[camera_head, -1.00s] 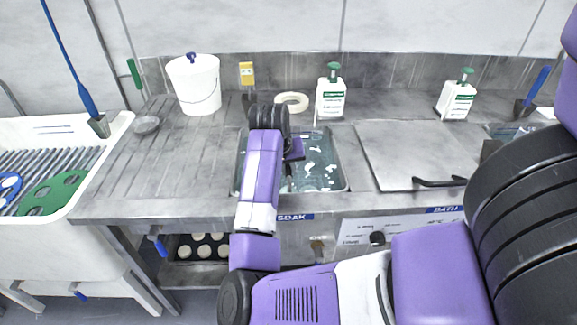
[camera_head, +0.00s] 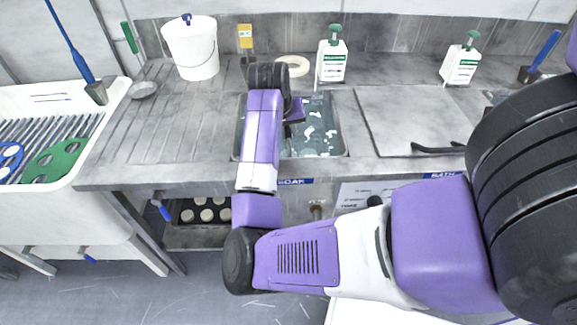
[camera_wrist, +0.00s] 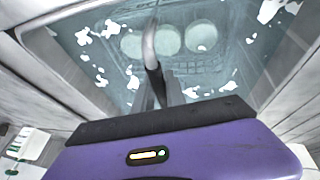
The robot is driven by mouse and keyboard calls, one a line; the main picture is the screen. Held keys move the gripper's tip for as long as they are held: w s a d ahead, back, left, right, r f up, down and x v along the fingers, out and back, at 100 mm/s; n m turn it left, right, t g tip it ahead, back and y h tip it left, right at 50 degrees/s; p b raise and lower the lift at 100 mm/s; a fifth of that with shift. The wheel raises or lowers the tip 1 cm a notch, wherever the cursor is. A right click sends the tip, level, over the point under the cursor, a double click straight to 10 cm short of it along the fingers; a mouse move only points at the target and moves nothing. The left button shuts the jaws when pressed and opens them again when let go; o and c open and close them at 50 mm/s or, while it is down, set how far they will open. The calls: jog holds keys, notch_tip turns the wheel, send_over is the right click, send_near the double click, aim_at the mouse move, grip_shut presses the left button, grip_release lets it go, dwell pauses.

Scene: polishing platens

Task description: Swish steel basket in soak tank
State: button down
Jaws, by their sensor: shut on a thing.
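The soak tank (camera_head: 341,151) is sunk in the steel bench and holds greenish water with white foam patches. My gripper (camera_wrist: 160,92) is over the tank in the wrist view, its dark fingers shut on the upright handle (camera_wrist: 150,45) of the steel basket. The basket (camera_wrist: 190,68) shows as wire mesh under the water, with several pale round discs (camera_wrist: 168,40) seen through the surface. In the head view my arm hides the gripper's fingers and most of the basket.
A lidded bath (camera_head: 405,120) lies right of the tank.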

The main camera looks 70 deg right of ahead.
jog(key=shift+r+p, duration=0.35)
jog(key=shift+r, duration=0.25)
jog(key=shift+f, duration=0.15)
jog(key=shift+f+b, duration=0.6)
jog(key=shift+f, duration=0.45)
jog(key=shift+r, duration=0.15)
